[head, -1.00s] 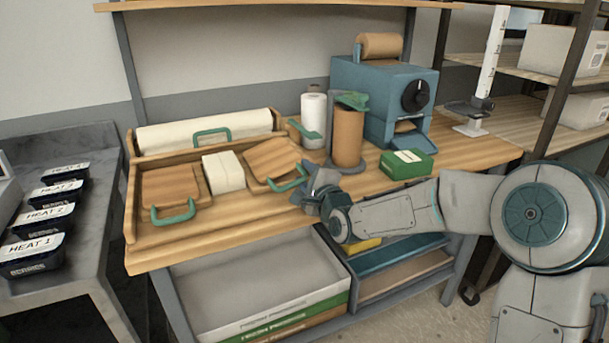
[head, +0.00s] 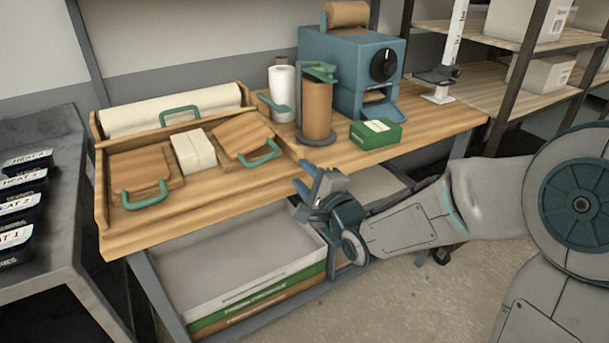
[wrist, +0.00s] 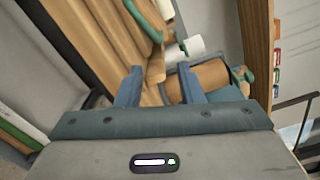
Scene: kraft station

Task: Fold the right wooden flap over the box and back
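The right wooden flap (head: 241,134) lies tilted on the wooden bench, right of the white box (head: 194,152). Its green handle (head: 260,153) is at its near right edge. The left wooden flap (head: 140,170) with its own green handle (head: 145,196) lies on the box's other side. My gripper (head: 306,178) is in front of the bench's front edge, to the right of and nearer than the right flap, not touching it. In the wrist view its two blue fingers (wrist: 160,88) stand apart with nothing held between them.
A brown paper roll on a stand (head: 317,110), a white roll (head: 281,84), a green box (head: 375,133) and a blue machine (head: 350,70) stand right of the flaps. A bin (head: 240,255) sits under the bench. Black trays line the left counter (head: 62,200).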

